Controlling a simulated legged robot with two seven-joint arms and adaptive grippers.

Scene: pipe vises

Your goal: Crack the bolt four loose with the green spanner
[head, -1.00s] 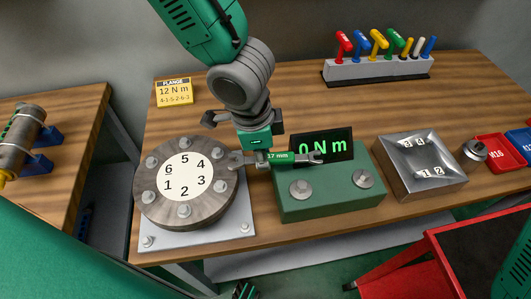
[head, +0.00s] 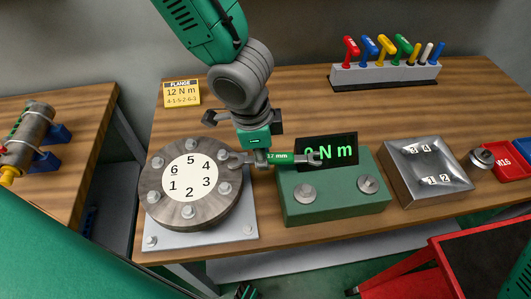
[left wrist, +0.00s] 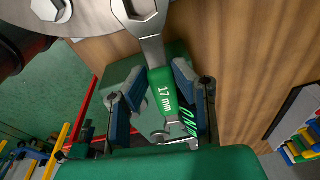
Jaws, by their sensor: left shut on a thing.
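The green 17 mm spanner (head: 278,157) is held level by my left gripper (head: 262,157), which is shut on its handle. The spanner's green handle (left wrist: 163,90) also shows between the fingers in the left wrist view. Its open end is at bolt four (head: 222,156), on the upper right of the round flange (head: 165,212). In the left wrist view the jaw sits around a hex bolt head (left wrist: 140,8), partly cut off by the frame edge; how fully it is seated I cannot tell.
A green box (head: 335,208) with two bolts and a display reading 0 N m stands right of the flange. A metal block (head: 425,172) lies further right. A rack of coloured tools (head: 385,76) and a yellow "12 N m" card (head: 182,93) stand behind.

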